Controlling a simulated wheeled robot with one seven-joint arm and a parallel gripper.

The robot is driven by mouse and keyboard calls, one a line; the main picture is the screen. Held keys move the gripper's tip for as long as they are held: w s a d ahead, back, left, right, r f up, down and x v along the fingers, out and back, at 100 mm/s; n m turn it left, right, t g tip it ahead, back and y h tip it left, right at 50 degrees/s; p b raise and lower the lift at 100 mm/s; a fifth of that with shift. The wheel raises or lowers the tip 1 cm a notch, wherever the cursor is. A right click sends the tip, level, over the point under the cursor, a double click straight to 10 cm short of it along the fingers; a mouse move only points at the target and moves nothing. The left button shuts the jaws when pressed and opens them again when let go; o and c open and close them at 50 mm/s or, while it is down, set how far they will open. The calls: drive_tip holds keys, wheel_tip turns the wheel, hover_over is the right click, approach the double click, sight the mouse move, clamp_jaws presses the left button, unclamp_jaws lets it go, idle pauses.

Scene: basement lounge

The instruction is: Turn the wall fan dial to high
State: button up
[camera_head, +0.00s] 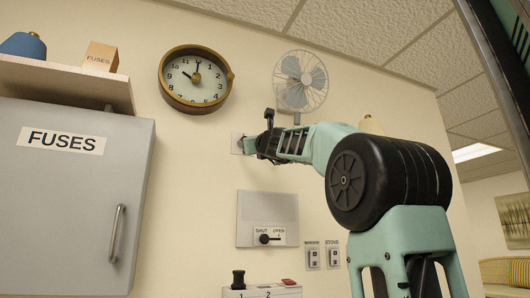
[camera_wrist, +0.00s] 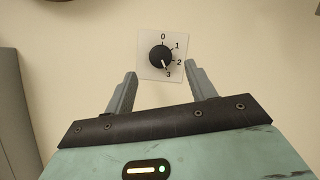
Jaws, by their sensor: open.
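The wall fan dial (camera_wrist: 158,55) is a round black knob on a white square plate marked 0, 1, 2 and 3. In the head view my gripper (camera_head: 249,145) reaches left to the wall and hides most of the dial plate (camera_head: 236,143). The wall fan (camera_head: 301,82) hangs above and to the right of it.
A round clock (camera_head: 196,79) hangs above left of the gripper. A grey fuse cabinet (camera_head: 70,195) with a handle stands at left under a shelf (camera_head: 60,82). A SHUT/OPEN lever panel (camera_head: 267,215) and two small switches (camera_head: 323,256) are below. Bare wall surrounds the dial plate.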

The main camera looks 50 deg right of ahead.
drive_tip(key=b+v, duration=0.3)
drive_tip(key=v, duration=0.8)
drive_tip(key=shift+s+a, duration=0.15)
drive_tip(key=shift+s, duration=0.15)
drive_tip(key=shift+f, duration=0.15)
